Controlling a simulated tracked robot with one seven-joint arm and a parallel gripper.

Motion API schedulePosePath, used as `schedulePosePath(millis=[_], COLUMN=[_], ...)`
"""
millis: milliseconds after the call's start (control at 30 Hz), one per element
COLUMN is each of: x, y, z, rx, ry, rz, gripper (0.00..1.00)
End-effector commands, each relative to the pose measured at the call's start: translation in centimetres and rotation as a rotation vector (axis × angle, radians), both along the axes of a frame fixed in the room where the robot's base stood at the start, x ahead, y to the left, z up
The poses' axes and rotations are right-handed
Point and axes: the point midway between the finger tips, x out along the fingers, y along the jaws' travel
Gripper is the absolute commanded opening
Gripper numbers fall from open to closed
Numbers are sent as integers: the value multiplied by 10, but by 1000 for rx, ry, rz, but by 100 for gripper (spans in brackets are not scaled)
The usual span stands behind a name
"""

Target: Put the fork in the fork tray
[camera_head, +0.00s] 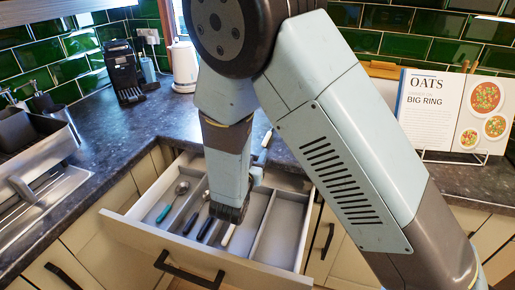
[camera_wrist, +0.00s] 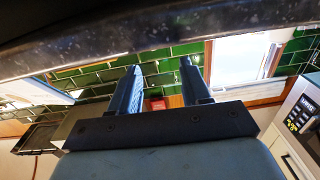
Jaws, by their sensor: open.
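An open drawer (camera_head: 130,232) holds a grey cutlery tray with long compartments. A teal-handled spoon (camera_head: 173,202) lies in a left compartment, and dark-handled cutlery (camera_head: 203,228) lies beside it. A white handle (camera_head: 228,236) shows in the compartment under my gripper. A pale-handled utensil (camera_head: 265,145) is at the counter's edge behind the drawer, partly hidden by my arm; I cannot tell whether it is the fork. My gripper (camera_head: 232,213) hangs over the middle of the drawer. In the wrist view my gripper (camera_wrist: 162,88) has its fingers apart with nothing seen between them.
A kettle (camera_head: 184,66) and a black coffee machine (camera_head: 124,72) stand at the back. A sink (camera_head: 40,175) is at left. A recipe book (camera_head: 450,112) on a stand is at right. The drawer's right compartment (camera_head: 277,230) looks empty.

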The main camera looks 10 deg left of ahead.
Motion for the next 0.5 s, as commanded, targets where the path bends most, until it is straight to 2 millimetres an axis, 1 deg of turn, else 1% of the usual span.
schedulePosePath(millis=[33, 200, 300, 500], x=[-11, -41, -54, -67], y=[1, 3, 4, 4], z=[0, 0, 0, 0], rx=[0, 0, -1, -1], ry=[2, 1, 1, 1], rz=[3, 2, 2, 1], gripper=[47, 47, 47, 47])
